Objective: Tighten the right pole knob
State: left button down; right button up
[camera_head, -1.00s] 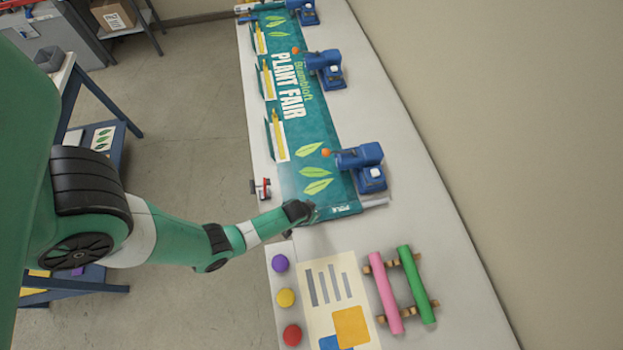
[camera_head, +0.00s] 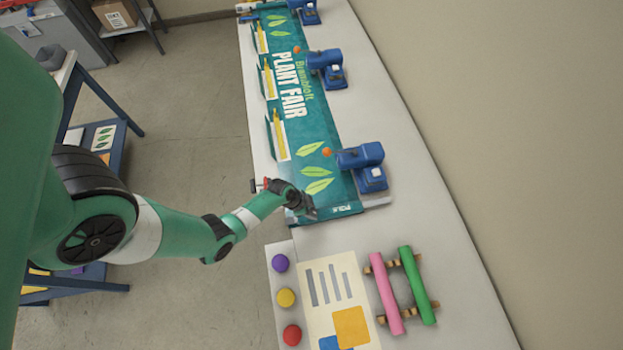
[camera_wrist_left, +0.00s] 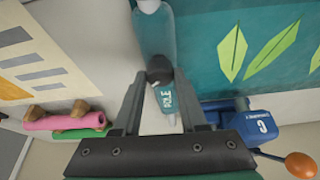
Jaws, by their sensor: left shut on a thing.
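My left gripper (camera_head: 303,206) is at the near left corner of the teal banner (camera_head: 320,125). In the left wrist view its fingers (camera_wrist_left: 159,82) close around a small dark knob (camera_wrist_left: 158,68), at the end of a pale, see-through pole sleeve (camera_wrist_left: 155,32). A hem strip marked "POLE" (camera_wrist_left: 168,100) shows between the fingers. In the head view the gripper hides the knob. A blue clamp (camera_head: 362,165) with an orange ball handle (camera_head: 327,152) stands at the banner's right edge. My right gripper is not in view.
Two more blue clamps (camera_head: 327,68) (camera_head: 305,10) line the banner's right side. Nearer on the bench lie pink (camera_head: 386,295) and green (camera_head: 418,285) rolls on a rack, a poster (camera_head: 335,280) and coloured balls (camera_head: 286,298). A wall bounds the right.

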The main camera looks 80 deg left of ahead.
pick_arm(q)
jog(key=m+h+p, duration=0.1)
jog(key=m, duration=0.1)
jog(key=shift+a+r+m, duration=0.1)
jog(key=shift+a+m, duration=0.05)
jog(key=shift+m, duration=0.25)
jog(key=shift+m+g+h+p, duration=0.3)
jog(key=shift+m+g+p, duration=0.1)
jog(key=shift+m, duration=0.4)
jog(key=shift+w+a+f+m+g+h, duration=0.1)
jog(key=shift+m+g+h, duration=0.15)
jog(key=shift+m, duration=0.65)
jog(key=shift+f+m+g+h, duration=0.15)
jog(key=shift+m+h, duration=0.1)
jog(key=shift+m, duration=0.65)
jog(key=shift+r, duration=0.1)
jog(key=shift+c, duration=2.2)
grip_release()
